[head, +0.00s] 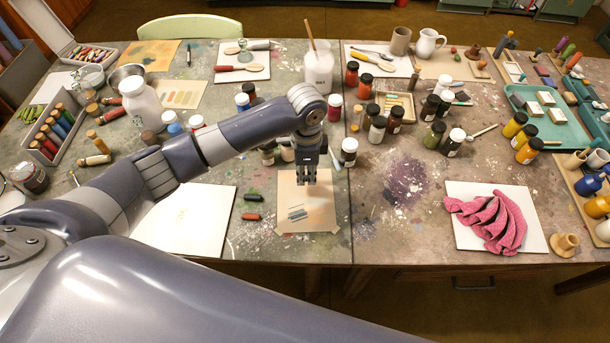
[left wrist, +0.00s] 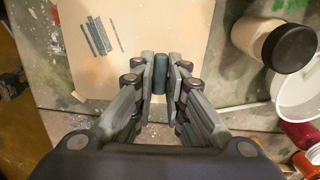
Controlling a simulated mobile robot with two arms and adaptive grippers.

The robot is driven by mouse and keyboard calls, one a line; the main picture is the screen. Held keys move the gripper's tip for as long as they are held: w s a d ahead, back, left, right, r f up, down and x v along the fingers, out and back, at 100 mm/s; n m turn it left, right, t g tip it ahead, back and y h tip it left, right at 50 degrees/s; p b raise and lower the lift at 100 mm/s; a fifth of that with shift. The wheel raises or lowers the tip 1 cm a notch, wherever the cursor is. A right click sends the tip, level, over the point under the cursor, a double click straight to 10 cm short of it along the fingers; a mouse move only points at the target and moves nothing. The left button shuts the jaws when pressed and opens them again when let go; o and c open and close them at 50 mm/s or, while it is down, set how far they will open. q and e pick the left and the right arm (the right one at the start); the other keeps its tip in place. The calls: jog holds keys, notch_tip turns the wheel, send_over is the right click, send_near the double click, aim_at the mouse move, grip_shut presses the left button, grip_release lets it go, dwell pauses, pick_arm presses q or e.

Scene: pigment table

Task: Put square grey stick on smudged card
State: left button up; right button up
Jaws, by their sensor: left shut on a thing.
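My left gripper (head: 306,178) is over the far part of the smudged card (head: 322,222), a tan sheet with grey strokes near its lower middle. In the left wrist view my left gripper (left wrist: 161,75) is shut on a short slate-grey stick (left wrist: 160,82), the square grey stick. The stick is held between the fingertips near the card's edge. The card (left wrist: 165,30) shows its grey strokes to the upper left of the stick. I cannot tell whether the stick touches the card. The stick is not clear in the head view. My right gripper is not in view.
A black stick (head: 251,197) and a red stick (head: 251,217) lie left of the card. A pink cloth (head: 492,222) lies on a white board farther right. The stained tabletop between is clear.

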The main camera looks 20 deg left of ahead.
pick_arm(q)
jog(key=shift+w+a, duration=0.15)
jog(key=shift+w, duration=0.15)
jog(key=shift+w+a+f, duration=0.15)
jog(key=shift+f, duration=0.1)
notch_tip(320, 180, down, 3)
jog(key=shift+r+p, duration=0.2)
jog(key=shift+p, duration=0.2)
jog(key=shift+f, duration=0.25)
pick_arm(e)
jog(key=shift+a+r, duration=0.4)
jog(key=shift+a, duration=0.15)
pick_arm(q)
jog(key=shift+f, duration=0.15)
jog(key=o, duration=0.7)
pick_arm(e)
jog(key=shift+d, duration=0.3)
